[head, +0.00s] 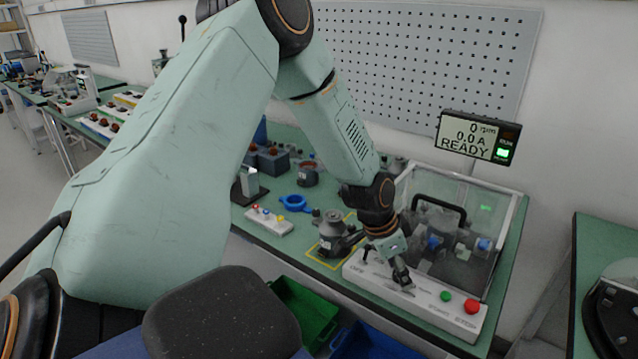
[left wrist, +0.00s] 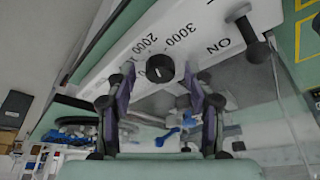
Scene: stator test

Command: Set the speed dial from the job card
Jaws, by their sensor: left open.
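The black speed dial (left wrist: 160,68) is on the white control panel (left wrist: 200,22), with "2000" and "3000" printed beside it in the left wrist view. My left gripper (left wrist: 161,88) is open, its two fingers on either side of the dial with gaps visible; how deep they reach is unclear. In the head view my left gripper (head: 403,280) is low over the panel (head: 437,311) and hides the dial. The dial's pointer setting is unclear. I cannot pick out a job card. My right gripper is not in view.
A switch lever (left wrist: 243,28) marked "ON" is close to the dial. The panel has a green button (head: 445,296) and a red button (head: 472,306). A clear guard (head: 495,215) stands behind. The display (head: 467,142) reads 0 rpm, 0.0 A, READY.

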